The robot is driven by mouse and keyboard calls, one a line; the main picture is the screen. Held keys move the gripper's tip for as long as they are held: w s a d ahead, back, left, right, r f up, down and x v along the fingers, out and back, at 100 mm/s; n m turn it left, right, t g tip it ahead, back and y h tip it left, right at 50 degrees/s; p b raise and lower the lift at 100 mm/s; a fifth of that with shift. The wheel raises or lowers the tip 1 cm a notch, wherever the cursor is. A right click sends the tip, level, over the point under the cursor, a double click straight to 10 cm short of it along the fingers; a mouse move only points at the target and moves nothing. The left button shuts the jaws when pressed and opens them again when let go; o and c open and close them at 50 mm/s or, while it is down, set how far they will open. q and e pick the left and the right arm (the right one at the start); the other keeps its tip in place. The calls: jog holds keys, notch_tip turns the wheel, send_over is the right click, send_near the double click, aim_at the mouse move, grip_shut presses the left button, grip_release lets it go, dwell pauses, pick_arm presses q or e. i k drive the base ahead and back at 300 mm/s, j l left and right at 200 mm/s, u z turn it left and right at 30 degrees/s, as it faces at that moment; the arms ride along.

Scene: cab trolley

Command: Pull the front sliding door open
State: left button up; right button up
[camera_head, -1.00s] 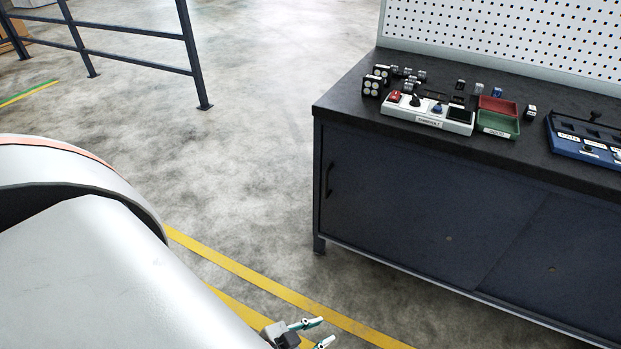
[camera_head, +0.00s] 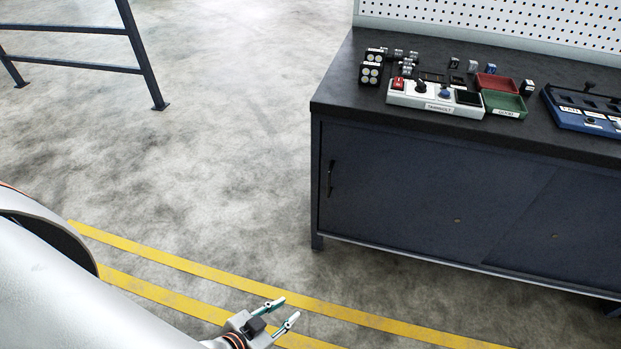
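The front sliding door (camera_head: 400,190) is a dark blue panel at the left of the cabinet under the workbench. It is shut, and a black vertical handle (camera_head: 331,178) sits near its left edge. A second dark panel (camera_head: 560,225) is to its right. My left gripper (camera_head: 284,309) is at the bottom of the view, over the yellow floor lines. Its two fingers are apart with nothing between them. It is below and left of the handle, clear of the cabinet. My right gripper is not in view.
The black bench top (camera_head: 350,105) carries a white switch tray (camera_head: 435,98), a green bin (camera_head: 504,105), a red bin (camera_head: 497,83) and a blue tray (camera_head: 585,112). A dark railing (camera_head: 140,55) stands at the upper left. The floor left of the cabinet is clear.

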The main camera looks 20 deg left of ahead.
aim_at(441, 201)
jog(key=k+j+u, duration=0.1)
jog(key=j, duration=1.8)
jog(key=i+j+u, duration=0.1)
jog(key=i+j, duration=0.05)
